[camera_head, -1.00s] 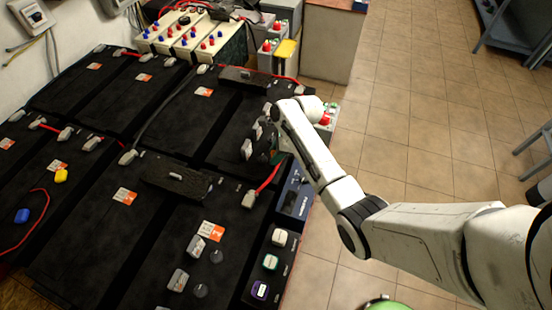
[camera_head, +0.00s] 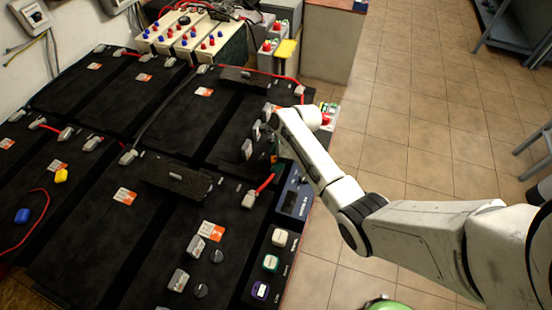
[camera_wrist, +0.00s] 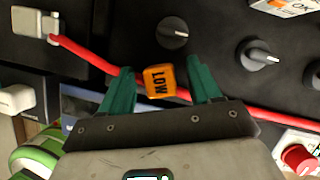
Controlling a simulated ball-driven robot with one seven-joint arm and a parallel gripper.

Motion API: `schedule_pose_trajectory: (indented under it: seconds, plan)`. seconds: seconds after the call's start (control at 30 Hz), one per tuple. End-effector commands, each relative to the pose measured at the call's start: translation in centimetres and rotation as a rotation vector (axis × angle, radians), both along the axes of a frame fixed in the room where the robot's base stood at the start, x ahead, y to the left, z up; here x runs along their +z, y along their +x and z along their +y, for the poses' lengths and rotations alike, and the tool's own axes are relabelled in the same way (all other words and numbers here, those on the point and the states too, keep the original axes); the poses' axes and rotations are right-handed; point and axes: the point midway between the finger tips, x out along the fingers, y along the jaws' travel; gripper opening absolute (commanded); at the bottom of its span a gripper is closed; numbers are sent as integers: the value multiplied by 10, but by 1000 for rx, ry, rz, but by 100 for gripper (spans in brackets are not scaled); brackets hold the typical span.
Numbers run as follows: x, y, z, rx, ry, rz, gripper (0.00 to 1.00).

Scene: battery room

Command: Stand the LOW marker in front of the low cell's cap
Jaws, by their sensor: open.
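The orange marker lettered LOW (camera_wrist: 160,82) sits between the two green fingers of my gripper (camera_wrist: 161,86) in the wrist view. The fingers are apart, with a gap on each side of the marker. Two dark round caps with grey ridges lie beyond it on the black battery top: one cap (camera_wrist: 172,33) straight ahead of the marker, another cap (camera_wrist: 258,53) to the right. I cannot tell which belongs to the low cell. In the head view my gripper (camera_head: 275,156) is low over the right edge of the far battery, mostly hidden by my wrist.
A red cable (camera_wrist: 80,57) runs behind the fingers from a grey terminal (camera_wrist: 37,28). Tiled floor (camera_head: 420,130) is open to the right.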

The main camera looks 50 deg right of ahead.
Motion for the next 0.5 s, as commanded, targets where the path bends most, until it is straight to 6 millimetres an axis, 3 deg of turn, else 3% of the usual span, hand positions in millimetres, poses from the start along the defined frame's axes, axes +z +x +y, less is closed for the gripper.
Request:
schedule_pose_trajectory:
  seconds: [0.27,0.5]
  plan:
    - [10,-2,-2,0,1,-2,63]
    - [51,-14,-14,-2,-2,-5,63]
